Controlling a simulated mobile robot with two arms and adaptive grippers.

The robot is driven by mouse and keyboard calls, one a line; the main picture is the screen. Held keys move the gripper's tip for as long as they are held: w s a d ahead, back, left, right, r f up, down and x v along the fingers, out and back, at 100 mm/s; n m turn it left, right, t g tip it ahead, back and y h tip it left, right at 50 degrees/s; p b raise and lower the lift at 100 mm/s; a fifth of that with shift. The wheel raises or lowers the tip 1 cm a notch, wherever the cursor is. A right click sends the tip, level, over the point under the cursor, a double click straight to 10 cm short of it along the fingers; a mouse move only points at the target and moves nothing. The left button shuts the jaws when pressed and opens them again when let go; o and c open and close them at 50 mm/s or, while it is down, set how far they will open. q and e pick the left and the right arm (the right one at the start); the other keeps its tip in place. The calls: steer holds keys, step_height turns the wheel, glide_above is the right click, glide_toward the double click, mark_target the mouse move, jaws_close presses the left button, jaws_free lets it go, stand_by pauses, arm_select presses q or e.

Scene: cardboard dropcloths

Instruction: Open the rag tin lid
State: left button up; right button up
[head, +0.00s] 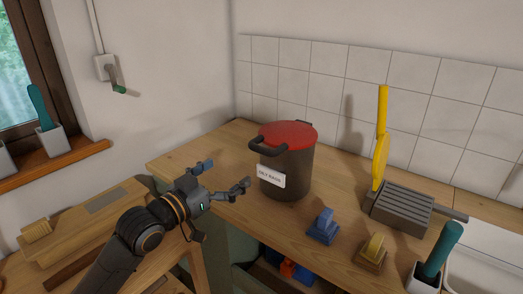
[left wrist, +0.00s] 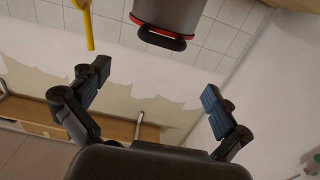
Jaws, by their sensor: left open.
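The rag tin (head: 295,172) is a dark grey cylinder with a white label, standing upright on the wooden worktop near the tiled wall. Its red lid (head: 290,134) lies flat on top and looks shut. A black handle (head: 281,151) sticks out from the lid's front left side. My left gripper (head: 223,176) is open and empty, to the left of the tin and apart from it. In the left wrist view the handle (left wrist: 162,38) and part of the tin (left wrist: 172,12) show at the top, beyond the spread fingers. My right gripper is not in view.
Blue (head: 322,227) and yellow (head: 371,253) handled blocks stand in front of the tin. Right of it are a grey ribbed block (head: 400,208), a yellow upright tool (head: 381,150) and a teal-handled brush (head: 440,250) in a holder. The worktop left of the tin is clear.

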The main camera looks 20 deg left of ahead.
mark_target(258, 151)
arm_select(q)
steer(key=p+x, duration=0.1)
steer(key=x, duration=1.1)
steer(key=shift+w+a+f+p, duration=0.15)
steer(key=shift+p, duration=0.2)
steer(key=shift+w, duration=0.5)
steer(key=shift+d, duration=0.25)
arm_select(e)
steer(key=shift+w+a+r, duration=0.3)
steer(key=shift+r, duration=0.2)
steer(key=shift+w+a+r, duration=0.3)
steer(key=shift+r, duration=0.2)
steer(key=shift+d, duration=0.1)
